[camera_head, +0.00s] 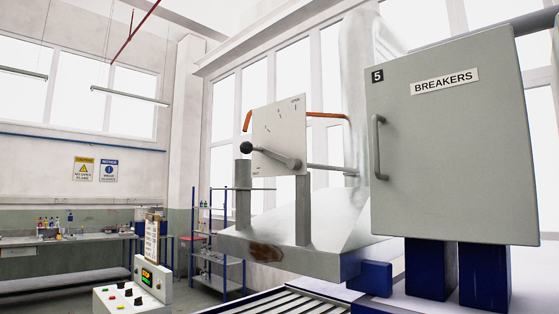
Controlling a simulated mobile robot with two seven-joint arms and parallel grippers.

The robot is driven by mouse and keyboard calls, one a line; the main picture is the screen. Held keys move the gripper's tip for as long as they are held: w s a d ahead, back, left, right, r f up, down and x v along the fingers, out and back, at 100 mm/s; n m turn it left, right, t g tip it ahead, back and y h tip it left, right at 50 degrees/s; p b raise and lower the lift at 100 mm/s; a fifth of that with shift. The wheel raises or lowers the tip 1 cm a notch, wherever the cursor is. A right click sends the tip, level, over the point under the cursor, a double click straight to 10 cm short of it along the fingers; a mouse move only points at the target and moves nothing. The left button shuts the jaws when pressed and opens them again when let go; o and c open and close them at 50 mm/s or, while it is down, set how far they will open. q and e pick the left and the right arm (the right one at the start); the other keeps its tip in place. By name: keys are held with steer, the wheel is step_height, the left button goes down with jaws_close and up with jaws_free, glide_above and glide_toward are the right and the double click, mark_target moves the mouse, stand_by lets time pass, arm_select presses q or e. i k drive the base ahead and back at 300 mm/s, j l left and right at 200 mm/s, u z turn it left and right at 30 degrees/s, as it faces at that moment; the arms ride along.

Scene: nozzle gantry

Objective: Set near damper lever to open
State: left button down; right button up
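The damper lever (272,155) is a grey metal rod with a black ball knob (246,147) on its left end. It runs from a hub at the right, near the lower right of a pale plate (278,124), leftward and slightly up to the knob. Small dark marks are on the plate; the lettering at its upper right and lower left is too small to read surely. The plate stands between two grey posts (303,210) on a metal duct top. Neither of my grippers shows in the view, and nothing touches the lever.
A grey breaker cabinet (455,150), numbered 5, has a vertical handle (378,147) and stands to the right on blue legs. An orange pipe (327,115) shows behind the plate. A control box (133,296) with buttons is at lower left. A roller conveyor (290,303) runs along the front.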

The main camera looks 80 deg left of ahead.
mark_target(246, 148)
steer(key=u, duration=2.5)
